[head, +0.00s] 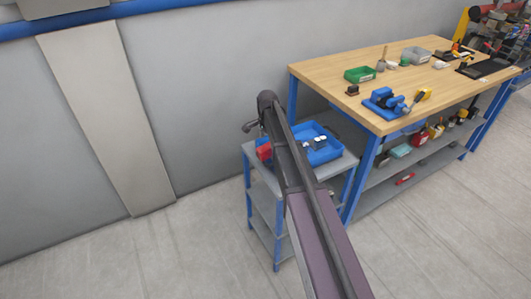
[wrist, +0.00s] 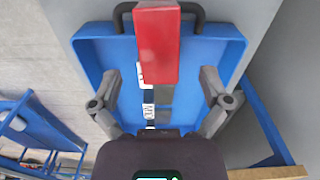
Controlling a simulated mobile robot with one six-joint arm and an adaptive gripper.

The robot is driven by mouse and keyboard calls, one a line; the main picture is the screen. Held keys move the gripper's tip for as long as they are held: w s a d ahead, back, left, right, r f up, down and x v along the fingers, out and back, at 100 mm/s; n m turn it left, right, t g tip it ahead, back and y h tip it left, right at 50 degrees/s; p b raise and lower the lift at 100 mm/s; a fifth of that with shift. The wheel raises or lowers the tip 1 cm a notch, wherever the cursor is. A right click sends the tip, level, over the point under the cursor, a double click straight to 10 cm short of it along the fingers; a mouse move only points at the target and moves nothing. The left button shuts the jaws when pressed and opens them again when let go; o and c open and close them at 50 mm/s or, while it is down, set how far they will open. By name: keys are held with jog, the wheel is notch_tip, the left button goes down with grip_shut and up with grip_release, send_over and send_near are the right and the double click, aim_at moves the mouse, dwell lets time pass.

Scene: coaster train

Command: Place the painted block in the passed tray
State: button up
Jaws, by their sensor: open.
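In the head view the red block (head: 264,151) shows at the tray's left side, partly behind my arm. The blue tray (head: 335,153) rests on a small grey cart. My gripper (wrist: 160,76) is open above the tray, its fingers apart on either side of the block's near end, not touching it. No tray is visibly marked as passed.
Small black-and-white items (wrist: 148,112) lie inside the blue tray below my gripper. A grey wall stands behind; the floor at left is clear.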

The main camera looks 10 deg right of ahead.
aim_at(266, 146)
jog(key=shift+s+a+f+b, duration=0.1)
jog(key=shift+f+b, duration=0.65)
jog(key=shift+f, duration=0.05)
jog(key=shift+s+a+f+b, duration=0.1)
jog(key=shift+f+b, duration=0.65)
jog(key=shift+f, duration=0.05)
jog(key=shift+f+b, duration=0.9)
grip_shut()
